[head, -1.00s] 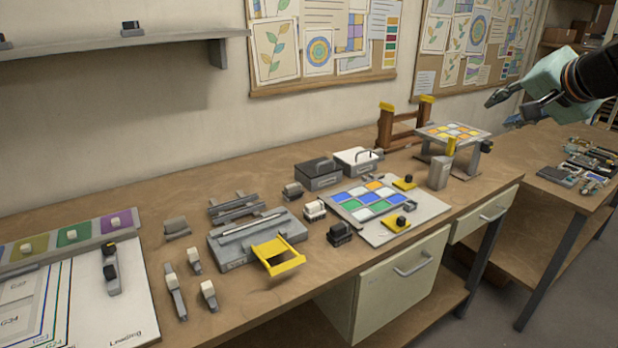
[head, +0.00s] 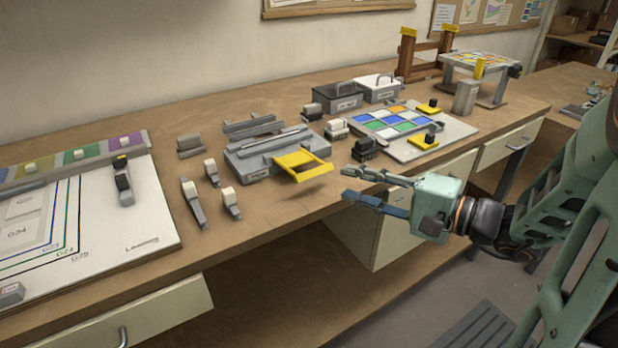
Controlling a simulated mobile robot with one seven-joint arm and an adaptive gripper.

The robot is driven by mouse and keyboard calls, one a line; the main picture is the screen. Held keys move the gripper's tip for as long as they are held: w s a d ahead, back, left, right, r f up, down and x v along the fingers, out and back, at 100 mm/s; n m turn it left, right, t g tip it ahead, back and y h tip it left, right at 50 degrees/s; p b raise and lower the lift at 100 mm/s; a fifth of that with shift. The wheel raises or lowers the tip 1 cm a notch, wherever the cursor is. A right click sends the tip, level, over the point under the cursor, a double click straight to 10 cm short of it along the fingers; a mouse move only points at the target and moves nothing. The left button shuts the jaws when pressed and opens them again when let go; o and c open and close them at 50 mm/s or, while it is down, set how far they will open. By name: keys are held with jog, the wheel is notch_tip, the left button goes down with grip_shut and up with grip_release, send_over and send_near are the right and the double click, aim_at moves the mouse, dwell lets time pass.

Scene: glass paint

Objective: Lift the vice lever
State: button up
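A grey vice-like block (head: 250,160) sits on the workbench near the middle. A yellow U-shaped lever (head: 312,172) sticks out from its right front side, low and roughly level, towards the bench's front edge. I take this to be the vice lever. My gripper (head: 345,184) is in front of the bench, to the right of the lever and apart from it. Its two fingers point left and are spread, with nothing between them.
A dark small block (head: 364,149) and a white one (head: 336,129) stand right of the vice. Small upright tools (head: 193,203) stand left. A panel of coloured tiles (head: 437,146) lies further right. The white drawing board (head: 155,215) is at left.

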aim_at(318, 174)
jog(key=x, duration=1)
jog(key=shift+b, duration=0.35)
jog(key=shift+c, duration=0.5)
grip_shut()
